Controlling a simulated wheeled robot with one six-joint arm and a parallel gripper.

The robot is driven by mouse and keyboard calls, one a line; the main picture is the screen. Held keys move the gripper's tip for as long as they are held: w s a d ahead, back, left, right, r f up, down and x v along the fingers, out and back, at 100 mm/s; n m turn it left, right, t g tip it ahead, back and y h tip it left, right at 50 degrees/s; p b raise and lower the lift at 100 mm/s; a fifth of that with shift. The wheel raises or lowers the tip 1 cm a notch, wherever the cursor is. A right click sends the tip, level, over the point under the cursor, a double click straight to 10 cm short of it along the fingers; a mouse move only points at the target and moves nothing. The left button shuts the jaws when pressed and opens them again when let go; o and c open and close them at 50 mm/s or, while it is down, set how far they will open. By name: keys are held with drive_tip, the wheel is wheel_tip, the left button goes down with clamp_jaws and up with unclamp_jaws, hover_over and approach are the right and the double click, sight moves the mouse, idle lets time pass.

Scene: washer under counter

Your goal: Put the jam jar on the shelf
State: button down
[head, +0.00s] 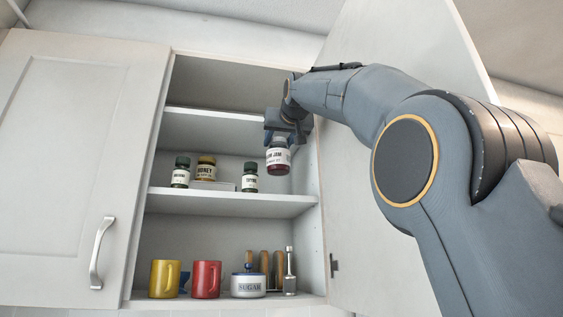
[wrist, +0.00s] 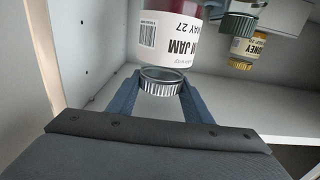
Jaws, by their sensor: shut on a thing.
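The jam jar (head: 278,157) has a white label reading JAM and dark red contents. It hangs upright in my gripper (head: 284,130) at the right part of the open cupboard, above the level of the middle shelf (head: 232,204). Its base looks clear of the board. In the wrist view the jar (wrist: 172,45) appears inverted, and the blue fingers of my gripper (wrist: 162,92) are on both sides of its ribbed metal lid. The jar's base is cut off there.
On the middle shelf stand a honey jar (head: 205,168), a green-lidded jar (head: 180,173) and another small jar (head: 250,178). The shelf's right end is free. Below are a yellow mug (head: 164,279), a red mug (head: 206,279) and a sugar pot (head: 248,284). The open door (head: 345,200) stands right.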

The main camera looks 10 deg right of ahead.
sight(276, 163)
drive_tip(key=w+p, duration=0.2)
drive_tip(key=w, duration=0.3)
wheel_tip(276, 163, down, 7)
drive_tip(key=b, duration=0.1)
idle(0.5)
drive_tip(key=shift+s+f, duration=0.1)
drive_tip(key=c, duration=0.9)
unclamp_jaws()
drive_tip(key=shift+f, duration=0.1)
